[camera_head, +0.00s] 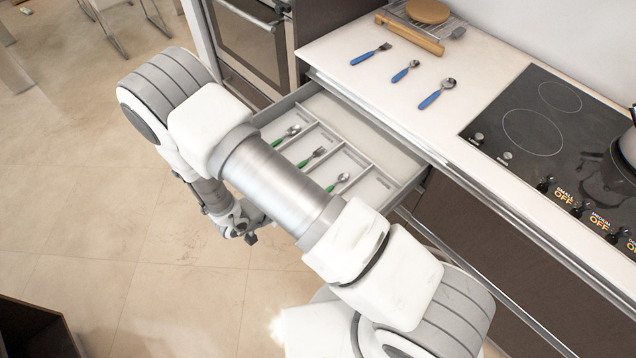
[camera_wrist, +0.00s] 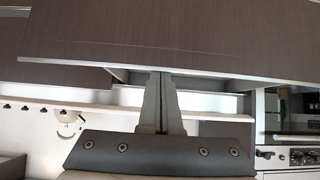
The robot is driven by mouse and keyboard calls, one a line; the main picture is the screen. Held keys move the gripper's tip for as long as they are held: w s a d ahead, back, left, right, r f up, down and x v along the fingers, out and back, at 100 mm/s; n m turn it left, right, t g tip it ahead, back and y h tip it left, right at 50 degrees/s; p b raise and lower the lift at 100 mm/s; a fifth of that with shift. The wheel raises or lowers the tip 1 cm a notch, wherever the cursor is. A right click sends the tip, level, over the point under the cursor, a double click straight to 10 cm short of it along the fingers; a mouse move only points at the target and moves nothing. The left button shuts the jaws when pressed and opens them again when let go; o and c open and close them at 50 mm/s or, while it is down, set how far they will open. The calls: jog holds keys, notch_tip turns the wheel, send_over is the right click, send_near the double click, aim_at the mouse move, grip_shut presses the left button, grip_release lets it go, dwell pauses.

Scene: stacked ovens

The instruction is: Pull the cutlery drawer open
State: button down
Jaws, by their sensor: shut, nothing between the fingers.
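The cutlery drawer (camera_head: 405,170) is pulled out from under the white counter in the head view. Its compartments hold green-handled cutlery: a spoon (camera_head: 288,133), a fork (camera_head: 314,155) and another spoon (camera_head: 340,181). My arm covers the drawer's front side and part of its tray. My gripper (camera_head: 248,236) is low in front of the drawer, to its left in the picture. In the wrist view my gripper (camera_wrist: 161,74) has its fingers together with nothing between them. A dark wood panel with a pale edge (camera_wrist: 190,65) lies at the fingertips; I cannot tell if they touch.
Blue-handled cutlery, a fork (camera_head: 371,54) and two spoons (camera_head: 437,93), lies on the counter (camera_head: 480,65). A black hob (camera_head: 545,125) with a pot (camera_head: 622,155) is at right. An oven (camera_head: 250,45) stands behind the drawer. Tiled floor (camera_head: 80,180) at left is clear.

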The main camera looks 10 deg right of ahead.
jog(key=s+a, duration=0.3)
jog(key=a, duration=0.2)
jog(key=shift+s+a, duration=0.25)
jog(key=shift+s, duration=0.05)
jog(key=shift+r, duration=0.2)
